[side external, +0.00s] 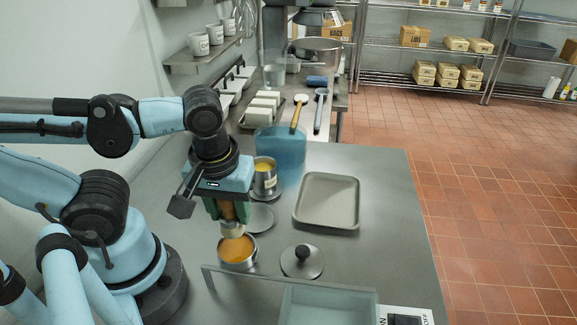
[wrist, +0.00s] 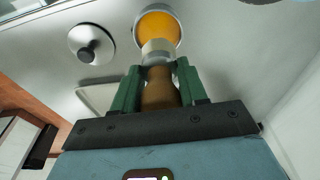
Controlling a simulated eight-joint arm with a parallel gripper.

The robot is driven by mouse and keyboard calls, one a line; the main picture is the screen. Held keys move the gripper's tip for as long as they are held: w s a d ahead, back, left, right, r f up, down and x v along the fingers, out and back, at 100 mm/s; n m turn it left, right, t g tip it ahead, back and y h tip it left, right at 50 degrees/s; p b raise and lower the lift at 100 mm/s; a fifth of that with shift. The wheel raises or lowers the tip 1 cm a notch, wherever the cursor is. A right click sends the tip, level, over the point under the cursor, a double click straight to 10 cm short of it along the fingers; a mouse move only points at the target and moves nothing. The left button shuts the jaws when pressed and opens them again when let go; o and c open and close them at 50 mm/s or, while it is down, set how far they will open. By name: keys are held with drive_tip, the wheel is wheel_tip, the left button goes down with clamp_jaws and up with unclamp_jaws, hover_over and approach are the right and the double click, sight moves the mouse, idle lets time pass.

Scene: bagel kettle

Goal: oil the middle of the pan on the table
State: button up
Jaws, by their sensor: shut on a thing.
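My gripper (side external: 227,208) points down and its green fingers are shut on the brown wooden handle of a brush (wrist: 160,90). The brush's pale head (side external: 232,230) is at the mouth of a small metal pot of orange-yellow oil (side external: 238,252); I cannot tell whether it touches the oil. In the wrist view the oil pot (wrist: 158,27) lies just beyond the brush head. The rectangular grey pan (side external: 328,202) lies flat on the table to the right of my gripper, and its floor looks bare.
A round lid with a black knob (side external: 302,262) lies right of the pot. A taller can of yellow liquid (side external: 264,178) stands behind my gripper, near a flat disc (side external: 259,218). A translucent bin (side external: 325,305) is at the front edge. Bare table (side external: 385,220) lies right of the pan.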

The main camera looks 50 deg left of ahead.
sight(233, 230)
drive_tip(key=shift+f, duration=2.25)
drive_tip(key=shift+f, duration=0.6)
idle(0.3)
drive_tip(key=shift+r, duration=3.55)
